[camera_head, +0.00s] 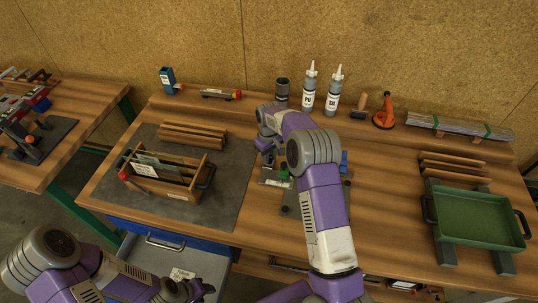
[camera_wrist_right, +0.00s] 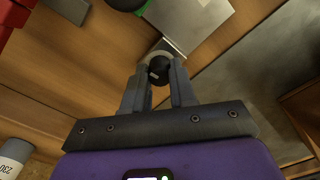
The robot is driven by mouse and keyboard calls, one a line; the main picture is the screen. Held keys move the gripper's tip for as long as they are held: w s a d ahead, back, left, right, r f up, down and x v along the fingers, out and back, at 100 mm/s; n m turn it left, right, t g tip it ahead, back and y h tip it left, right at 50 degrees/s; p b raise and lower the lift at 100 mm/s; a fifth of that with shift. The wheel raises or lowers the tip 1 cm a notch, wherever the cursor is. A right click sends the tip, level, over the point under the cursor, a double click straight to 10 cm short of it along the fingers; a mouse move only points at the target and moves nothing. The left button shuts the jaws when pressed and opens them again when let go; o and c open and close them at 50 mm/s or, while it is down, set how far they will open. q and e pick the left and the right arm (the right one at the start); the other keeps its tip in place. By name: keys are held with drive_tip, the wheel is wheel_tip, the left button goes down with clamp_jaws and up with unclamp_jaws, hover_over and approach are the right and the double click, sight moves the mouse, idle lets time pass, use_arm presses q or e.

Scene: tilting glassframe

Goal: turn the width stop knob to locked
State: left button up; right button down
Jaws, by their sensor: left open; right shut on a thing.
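My right gripper (camera_wrist_right: 158,80) is shut on a small round black knob (camera_wrist_right: 158,69) with a pale mark on its face, which I take to be the width stop knob. The knob sits in front of a pale ring and next to a grey metal plate (camera_wrist_right: 188,22). In the head view my right gripper (camera_head: 268,157) is over the fixture (camera_head: 275,182) in the middle of the bench, and my arm and gripper hide the knob. My left gripper (camera_head: 202,290) is open and empty at the lower left, in front of the bench near an open drawer.
A wooden tote (camera_head: 178,195) with glass panes stands on a grey mat (camera_head: 228,190) at left. Two bottles (camera_head: 309,88) and a dark cup (camera_head: 282,88) stand behind my right arm. A green tray (camera_head: 480,218) is at right. The open drawer (camera_head: 150,262) juts out in front.

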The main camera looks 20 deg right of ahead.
drive_tip(key=shift+m, duration=0.5)
idle(0.3)
drive_tip(key=c, duration=0.9)
unclamp_jaws()
drive_tip(key=shift+r+p, duration=0.45)
drive_tip(key=shift+r, duration=3.35)
